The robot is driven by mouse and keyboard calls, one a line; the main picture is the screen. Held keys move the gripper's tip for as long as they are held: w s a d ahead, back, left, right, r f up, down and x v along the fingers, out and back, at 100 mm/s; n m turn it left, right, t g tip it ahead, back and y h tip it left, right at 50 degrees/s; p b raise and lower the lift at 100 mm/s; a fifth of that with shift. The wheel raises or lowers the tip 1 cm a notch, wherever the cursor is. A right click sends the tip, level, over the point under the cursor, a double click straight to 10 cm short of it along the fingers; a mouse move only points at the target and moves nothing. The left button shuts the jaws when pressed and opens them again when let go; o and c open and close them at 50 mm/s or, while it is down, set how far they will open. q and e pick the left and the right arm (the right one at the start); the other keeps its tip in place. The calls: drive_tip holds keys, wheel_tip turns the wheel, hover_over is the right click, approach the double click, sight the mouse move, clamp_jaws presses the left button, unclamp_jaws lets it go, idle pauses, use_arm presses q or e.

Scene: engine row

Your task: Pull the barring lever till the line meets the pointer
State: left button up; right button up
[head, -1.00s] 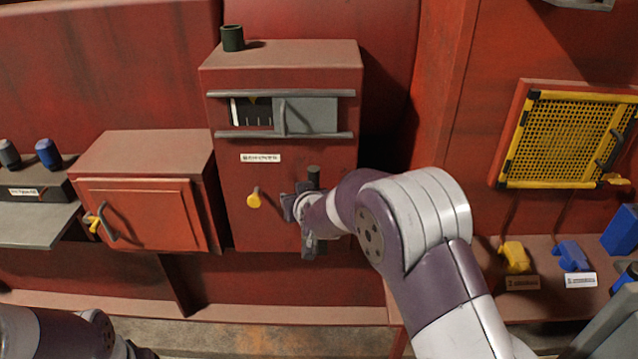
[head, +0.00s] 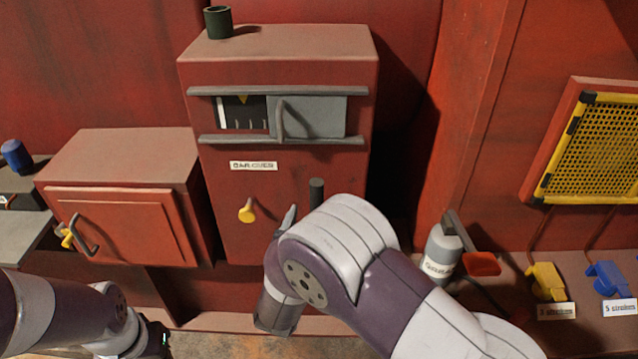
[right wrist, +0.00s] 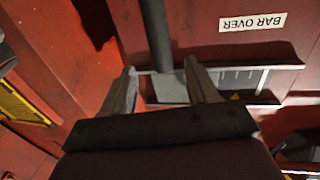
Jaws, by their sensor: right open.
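The barring lever (head: 316,190) is a dark upright rod low on the front of the red "BAR OVER" cabinet (head: 225,185). Its lower part is hidden behind my right arm. In the right wrist view the lever (right wrist: 154,35) runs down from the top, its end between the open fingers of my right gripper (right wrist: 160,68); contact cannot be told. A window (head: 242,113) shows pale marks on black below a yellow pointer (head: 243,99); alignment is too small to judge. A grey sliding cover (head: 320,117) fills the window's right half. My left gripper (head: 155,340) is at the bottom left, its jaws unclear.
A yellow knob (head: 246,211) sticks out left of the lever. A red box with a handled door (head: 130,225) stands to the left. A grey bottle (head: 441,250) and yellow and blue items (head: 545,281) are on the right ledge. A yellow grille (head: 590,150) hangs above.

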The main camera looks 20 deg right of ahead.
sight(319, 189)
drive_tip(key=p+x, duration=0.1)
drive_tip(key=x, duration=0.9)
drive_tip(key=shift+w+f, duration=0.1)
drive_tip(key=shift+f, duration=0.1)
clamp_jaws()
